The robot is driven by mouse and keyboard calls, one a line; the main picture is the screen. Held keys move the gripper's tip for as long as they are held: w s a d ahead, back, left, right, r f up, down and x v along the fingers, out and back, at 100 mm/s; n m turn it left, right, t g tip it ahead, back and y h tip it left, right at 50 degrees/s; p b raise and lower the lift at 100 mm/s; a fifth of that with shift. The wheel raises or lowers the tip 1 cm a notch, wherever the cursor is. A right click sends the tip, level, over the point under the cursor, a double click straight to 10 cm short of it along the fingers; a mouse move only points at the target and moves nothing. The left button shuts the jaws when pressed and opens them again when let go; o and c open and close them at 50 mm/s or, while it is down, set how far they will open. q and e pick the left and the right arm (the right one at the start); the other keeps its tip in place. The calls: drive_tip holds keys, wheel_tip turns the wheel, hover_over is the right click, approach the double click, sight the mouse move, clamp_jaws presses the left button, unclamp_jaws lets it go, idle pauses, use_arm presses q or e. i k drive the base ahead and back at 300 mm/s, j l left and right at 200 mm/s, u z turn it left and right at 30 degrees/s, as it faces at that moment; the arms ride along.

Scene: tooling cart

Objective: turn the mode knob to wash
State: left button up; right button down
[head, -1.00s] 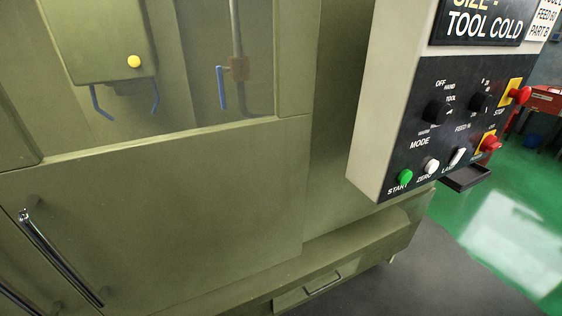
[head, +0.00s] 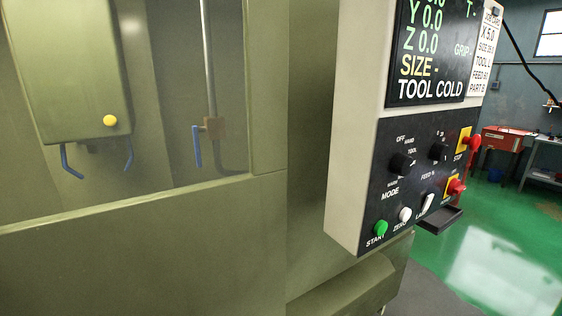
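The mode knob (head: 401,164) is a black round knob on the dark control panel (head: 370,213), above the word MODE. Small white labels ring it; OFF, HAND and TOOL are readable, and a lower-left one is too small to read surely. I cannot tell clearly which label its pointer faces. A second black knob (head: 439,151) marked FEED sits to its right. The screen (head: 430,62) above reads TOOL COLD. Neither of my grippers shows in the head view.
The panel also carries a green START button (head: 380,228), a white ZERO button (head: 405,214), a white switch (head: 427,203) and two red buttons on yellow plates. A small black tray (head: 441,221) juts out below. The green machine body (head: 130,250) fills the left.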

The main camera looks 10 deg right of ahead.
sight(402, 164)
drive_tip(key=k+l, duration=0.1)
drive_tip(key=l, duration=0.35)
drive_tip(key=k+l, duration=0.1)
drive_tip(key=l, duration=0.3)
drive_tip(key=k+l+u, duration=0.1)
drive_tip(key=l, duration=0.35)
drive_tip(key=k+l, duration=0.15)
drive_tip(key=l, duration=0.25)
drive_tip(key=k+j, duration=0.1)
drive_tip(key=i+l, duration=0.1)
drive_tip(key=u, duration=0.05)
